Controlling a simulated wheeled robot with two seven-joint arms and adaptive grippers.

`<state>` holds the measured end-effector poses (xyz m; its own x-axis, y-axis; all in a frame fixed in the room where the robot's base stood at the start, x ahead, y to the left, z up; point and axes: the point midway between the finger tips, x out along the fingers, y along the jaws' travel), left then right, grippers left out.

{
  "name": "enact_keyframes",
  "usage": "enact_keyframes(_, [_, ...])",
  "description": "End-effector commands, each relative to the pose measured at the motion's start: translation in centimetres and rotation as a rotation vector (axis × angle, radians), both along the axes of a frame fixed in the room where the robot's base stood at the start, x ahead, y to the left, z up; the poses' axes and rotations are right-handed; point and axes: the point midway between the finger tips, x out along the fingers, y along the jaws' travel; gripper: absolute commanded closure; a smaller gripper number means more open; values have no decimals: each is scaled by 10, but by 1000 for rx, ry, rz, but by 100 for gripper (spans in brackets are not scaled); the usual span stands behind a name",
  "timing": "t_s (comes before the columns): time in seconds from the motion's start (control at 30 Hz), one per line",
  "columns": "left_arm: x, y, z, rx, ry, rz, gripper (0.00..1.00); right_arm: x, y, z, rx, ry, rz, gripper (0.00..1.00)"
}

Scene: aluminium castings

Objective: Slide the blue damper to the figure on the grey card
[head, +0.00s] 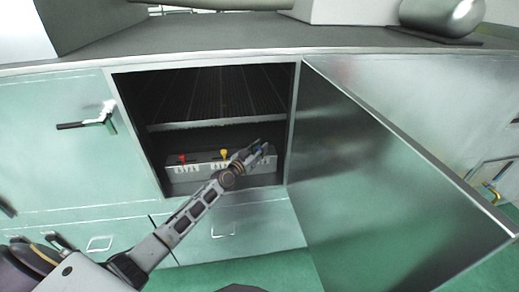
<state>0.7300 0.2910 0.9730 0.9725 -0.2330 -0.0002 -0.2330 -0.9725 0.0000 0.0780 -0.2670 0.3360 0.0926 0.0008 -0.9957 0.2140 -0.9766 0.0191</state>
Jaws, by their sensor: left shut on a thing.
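A grey damper panel (205,170) with pale scale marks sits low inside the open cabinet. A red knob (182,158) stands on its left part and a yellow knob (223,153) near its middle. My left gripper (254,149) reaches in from the lower left to the panel's right end. It is shut on the blue damper, which is mostly hidden by the fingers; only a little blue shows there. I cannot make out the grey card or its figure. My right gripper is not in view.
The cabinet door (385,170) stands wide open to the right. A ribbed shelf (215,127) spans the cavity above the panel. The cavity's side walls are close to my left arm. A closed door with a dark handle (85,125) is at left. A dark worktop (230,35) runs above.

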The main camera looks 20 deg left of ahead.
Motion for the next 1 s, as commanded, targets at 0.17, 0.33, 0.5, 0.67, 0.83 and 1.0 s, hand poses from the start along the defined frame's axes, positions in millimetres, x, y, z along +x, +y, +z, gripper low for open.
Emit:
enact_keyframes(0.17, [6, -9, 1, -2, -1, 0, 100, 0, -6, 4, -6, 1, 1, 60])
enact_keyframes(0.33, [11, -18, 1, 0, -1, -1, 100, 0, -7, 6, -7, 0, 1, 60])
enact_keyframes(0.5, [12, -21, 1, -1, -1, -2, 100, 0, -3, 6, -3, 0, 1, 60])
enact_keyframes(0.67, [12, -21, 1, -2, -1, -2, 100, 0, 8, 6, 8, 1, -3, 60])
enact_keyframes(0.83, [12, -21, 1, -1, -2, -2, 56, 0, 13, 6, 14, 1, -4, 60])
enact_keyframes(1.0, [12, -20, 1, -1, -1, -1, 56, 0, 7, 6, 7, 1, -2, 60])
